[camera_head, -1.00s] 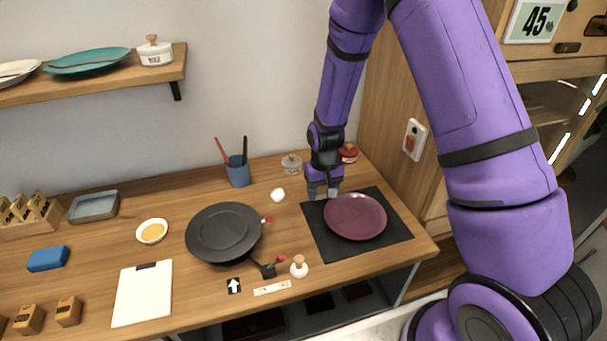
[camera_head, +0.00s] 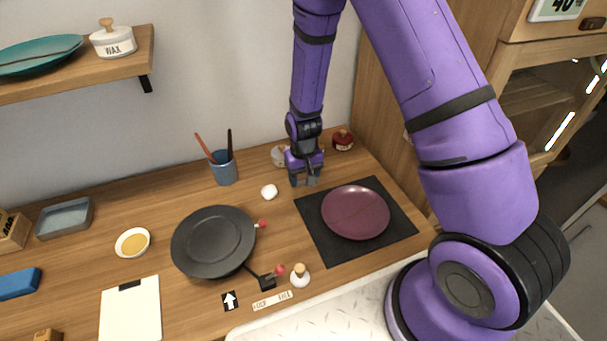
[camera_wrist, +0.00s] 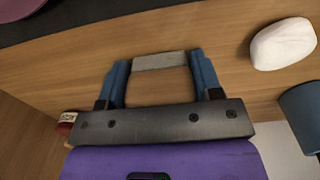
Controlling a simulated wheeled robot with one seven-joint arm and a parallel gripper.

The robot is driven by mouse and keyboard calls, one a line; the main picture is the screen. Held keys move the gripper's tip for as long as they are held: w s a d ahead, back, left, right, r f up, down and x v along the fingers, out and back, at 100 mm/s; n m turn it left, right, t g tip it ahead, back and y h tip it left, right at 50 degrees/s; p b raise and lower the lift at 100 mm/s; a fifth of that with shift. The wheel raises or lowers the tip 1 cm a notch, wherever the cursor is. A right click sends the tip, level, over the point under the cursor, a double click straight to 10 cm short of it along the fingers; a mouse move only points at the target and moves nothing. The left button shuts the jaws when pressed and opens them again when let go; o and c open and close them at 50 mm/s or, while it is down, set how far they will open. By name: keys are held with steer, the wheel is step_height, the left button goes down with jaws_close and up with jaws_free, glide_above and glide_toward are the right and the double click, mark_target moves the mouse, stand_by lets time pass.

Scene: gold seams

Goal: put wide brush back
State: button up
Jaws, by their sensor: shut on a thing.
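My gripper (camera_head: 304,180) is over the back of the worktable, left of the black mat's rear edge. In the wrist view its two blue fingers (camera_wrist: 158,66) are shut on a pale grey, flat piece (camera_wrist: 160,61), which looks like the wide brush. The same grey piece shows small at the fingers in the head view (camera_head: 313,181); most of it is hidden. A blue cup (camera_head: 225,173) with a red-handled and a black-handled tool stands to the left of my gripper. The cup's side also shows in the wrist view (camera_wrist: 303,108).
A white lump (camera_head: 269,192) lies between cup and gripper. A plum plate (camera_head: 356,213) rests on the black mat (camera_head: 318,243). A pale lidded jar (camera_head: 279,156) and a red jar (camera_head: 343,140) stand behind. A dark plate (camera_head: 213,242) is at front left.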

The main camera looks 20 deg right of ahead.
steer(key=shift+f, duration=0.15)
steer(key=o, duration=0.9)
step_height(320, 180, up, 12)
steer(key=shift+r, duration=0.25)
steer(key=s+d+r+t, duration=0.15)
steer(key=s+r, duration=0.25)
steer(key=r, duration=0.6)
steer(key=s+d+r+t, duration=0.15)
steer(key=s+r, duration=0.35)
steer(key=r, duration=0.5)
steer(key=s+d+r+t, duration=0.1)
steer(key=s+d+r, duration=0.1)
steer(key=s+r, duration=0.3)
steer(key=s+d+r+t, duration=0.1)
steer(key=s+r, duration=0.4)
steer(key=s, duration=0.7)
steer(key=shift+d+r, duration=0.15)
steer(key=shift+d, duration=0.3)
